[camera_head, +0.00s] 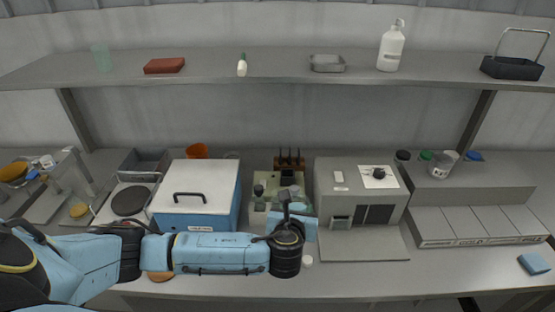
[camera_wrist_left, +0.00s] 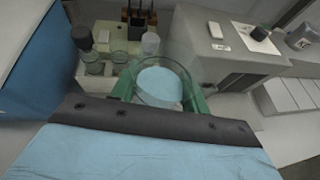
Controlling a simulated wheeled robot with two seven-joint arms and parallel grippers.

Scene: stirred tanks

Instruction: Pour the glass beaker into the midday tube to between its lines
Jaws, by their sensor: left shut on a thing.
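My left gripper (camera_wrist_left: 160,88) has green fingers on either side of a clear glass beaker (camera_wrist_left: 160,84) and is shut on it. Pale blue liquid shows inside the beaker, which looks held near upright. In the head view my left arm comes across to the greenish tray area, and its wrist largely hides the beaker. A small brown rack with dark upright pieces (camera_head: 289,161) stands behind; it also shows at the top of the wrist view (camera_wrist_left: 140,20). I cannot tell which thing is the midday tube, and no lines are readable. My right gripper is not in view.
Small glass vessels (camera_wrist_left: 92,63) and a white cup (camera_wrist_left: 150,43) stand just beyond the beaker. A blue box with a white lid (camera_head: 197,186) is at the left, a grey instrument (camera_head: 335,205) at the right. A shelf (camera_head: 205,77) runs above.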

